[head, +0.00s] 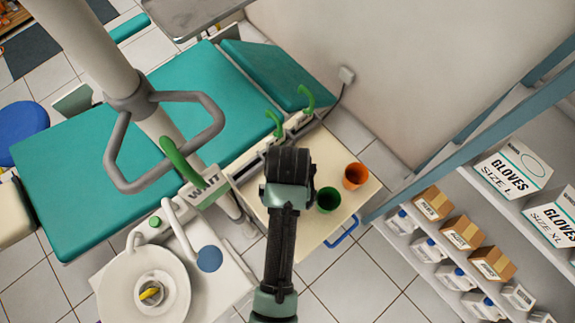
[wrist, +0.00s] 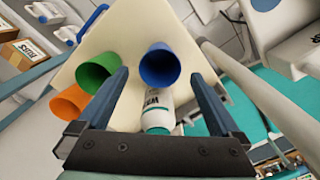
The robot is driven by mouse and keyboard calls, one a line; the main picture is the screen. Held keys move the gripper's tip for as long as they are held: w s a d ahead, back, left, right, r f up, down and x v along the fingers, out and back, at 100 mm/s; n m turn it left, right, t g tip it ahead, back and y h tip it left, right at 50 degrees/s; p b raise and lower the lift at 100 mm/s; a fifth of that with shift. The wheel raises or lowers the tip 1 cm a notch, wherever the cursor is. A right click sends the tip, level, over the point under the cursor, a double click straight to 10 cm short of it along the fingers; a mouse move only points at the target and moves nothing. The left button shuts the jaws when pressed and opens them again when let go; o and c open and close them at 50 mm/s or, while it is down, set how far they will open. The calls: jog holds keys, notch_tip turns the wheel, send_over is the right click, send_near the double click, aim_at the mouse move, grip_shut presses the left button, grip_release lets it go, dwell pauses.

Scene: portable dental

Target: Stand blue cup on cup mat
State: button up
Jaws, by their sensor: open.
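The blue cup (wrist: 160,66) stands on the cream tabletop (wrist: 125,30) in the wrist view, its dark open mouth showing. It lies ahead of and between the two fingers of my gripper (wrist: 160,76), which is open and empty. I cannot tell how far the fingertips are from the cup. In the head view my arm hides the blue cup and the fingertips. A flat blue disc (head: 209,258), which looks like the cup mat, lies bare on the white unit beside the basin, left of my arm.
A green cup (head: 328,199) and an orange cup (head: 355,176) stand right of my arm. A white bottle (wrist: 157,112) is close to the blue cup.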

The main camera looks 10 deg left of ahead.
jog(key=w+r+t, duration=0.1)
jog(key=w+r, duration=0.1)
jog(key=r, duration=0.1)
jog(key=w+r+t, duration=0.1)
jog(key=w+r, duration=0.2)
jog(key=r, duration=0.1)
jog(key=w+r+t, duration=0.1)
jog(key=w+r, duration=0.2)
jog(key=shift+r+t, duration=0.4)
jog(key=w+d+r+t, duration=0.1)
jog(key=w+r+t, duration=0.3)
jog(key=r, duration=0.6)
jog(key=w+r+m+t, duration=0.1)
jog(key=w+r+t, duration=0.35)
jog(key=r, duration=0.65)
jog(key=w+d+r+t, duration=0.1)
jog(key=w+r+t, duration=0.35)
jog(key=r, duration=0.55)
jog(key=s+r+t, duration=0.3)
jog(key=s+r, duration=0.1)
jog(key=r, duration=0.5)
jog(key=s+d+r+t, duration=0.1)
jog(key=s+r+t, duration=0.3)
jog(key=r, duration=0.6)
jog(key=s+d+r+t, duration=0.1)
jog(key=s+r+t, duration=0.2)
jog(key=r, duration=0.7)
jog(key=shift+s+d+m+t, duration=0.2)
jog(key=shift+s+m+t, duration=0.15)
jog(key=shift+s, duration=0.8)
